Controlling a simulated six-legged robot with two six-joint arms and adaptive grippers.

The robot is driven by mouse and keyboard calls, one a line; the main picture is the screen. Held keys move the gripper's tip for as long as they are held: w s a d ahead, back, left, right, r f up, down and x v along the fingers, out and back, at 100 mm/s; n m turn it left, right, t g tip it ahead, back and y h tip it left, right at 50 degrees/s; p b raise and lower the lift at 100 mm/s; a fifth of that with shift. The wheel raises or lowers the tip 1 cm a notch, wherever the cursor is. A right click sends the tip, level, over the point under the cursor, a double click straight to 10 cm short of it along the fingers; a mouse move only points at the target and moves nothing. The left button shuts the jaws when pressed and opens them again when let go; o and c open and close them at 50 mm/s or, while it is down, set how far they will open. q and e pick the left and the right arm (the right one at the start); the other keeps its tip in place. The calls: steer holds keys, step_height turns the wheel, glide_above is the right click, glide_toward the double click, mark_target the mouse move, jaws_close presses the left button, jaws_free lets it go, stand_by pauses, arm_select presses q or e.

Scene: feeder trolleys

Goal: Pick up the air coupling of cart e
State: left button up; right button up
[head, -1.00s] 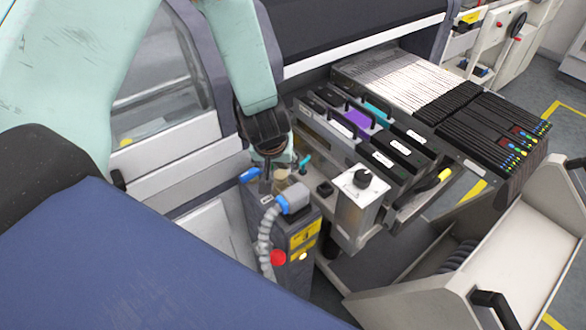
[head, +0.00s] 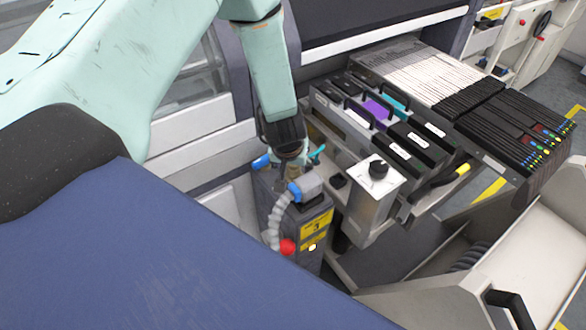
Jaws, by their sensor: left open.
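A grey connector with a blue end (head: 309,187), seemingly the air coupling, sits at the top of a dark grey post (head: 264,192). A grey ribbed hose (head: 274,216) hangs from it down the post's front. My left gripper (head: 291,160) points down over the post's top, just behind and above the connector. It is open, but its fingertips are small and partly hidden, and I cannot tell whether they touch anything. A second blue part (head: 262,161) shows at the post's left rear. My right gripper is out of view.
The post has a yellow label (head: 316,226) and a red button (head: 288,246). A pale cart panel (head: 440,300) is at lower right.

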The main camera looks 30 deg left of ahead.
arm_select(q)
steer(key=shift+d+r, duration=0.1)
steer(key=shift+c, duration=0.7)
steer(key=shift+w, duration=0.25)
steer(key=c, duration=0.4)
steer(key=shift+s, duration=0.2)
steer(key=c, duration=0.5)
steer(key=shift+w, duration=0.15)
jaws_close()
